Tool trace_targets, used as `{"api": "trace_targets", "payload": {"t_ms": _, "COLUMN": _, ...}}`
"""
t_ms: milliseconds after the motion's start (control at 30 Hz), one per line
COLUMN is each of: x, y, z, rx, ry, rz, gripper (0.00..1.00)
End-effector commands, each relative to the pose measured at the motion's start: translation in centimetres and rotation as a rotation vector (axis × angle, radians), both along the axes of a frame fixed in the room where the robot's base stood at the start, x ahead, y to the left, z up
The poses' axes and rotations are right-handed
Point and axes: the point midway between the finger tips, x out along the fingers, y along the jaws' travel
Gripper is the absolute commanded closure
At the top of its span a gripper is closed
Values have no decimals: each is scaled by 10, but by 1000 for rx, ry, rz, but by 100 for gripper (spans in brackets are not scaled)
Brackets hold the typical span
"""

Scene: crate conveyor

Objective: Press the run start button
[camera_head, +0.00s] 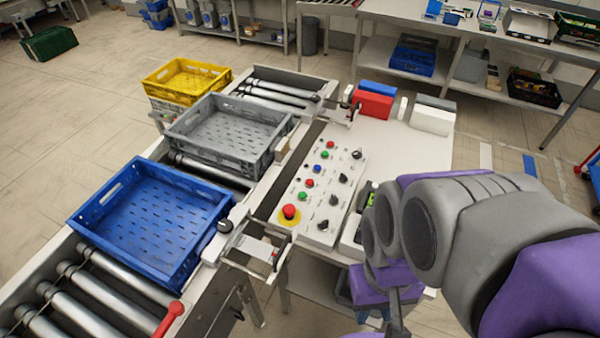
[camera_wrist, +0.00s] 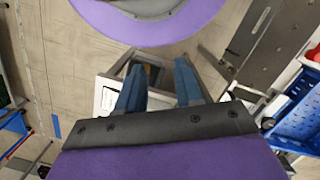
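A light grey control panel (camera_head: 318,190) stands beside the conveyor. Its colored buttons run in a slanted row: a large red mushroom button on a yellow base (camera_head: 289,212) at the near end, then a green button (camera_head: 303,196), a red button (camera_head: 309,183), a blue button (camera_head: 316,168), another green button (camera_head: 324,154) and a red one (camera_head: 330,144). The labels are too small to read, so I cannot tell which is run start. My gripper (camera_wrist: 160,82) shows two blue fingers apart with nothing between them. In the head view my arm is right of the panel, apart from it.
Black knobs (camera_head: 343,178) line the panel's right side. A red box (camera_head: 373,105) and a white box (camera_head: 432,119) stand on the white table (camera_head: 405,150) behind.

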Motion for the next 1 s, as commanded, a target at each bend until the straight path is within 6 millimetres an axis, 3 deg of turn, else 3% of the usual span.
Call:
{"api": "trace_targets", "payload": {"t_ms": 367, "x": 0, "y": 0, "z": 0, "rx": 0, "ry": 0, "rz": 0, "gripper": 100}}
{"api": "trace_targets", "payload": {"t_ms": 1000, "x": 0, "y": 0, "z": 0, "rx": 0, "ry": 0, "rz": 0, "gripper": 100}}
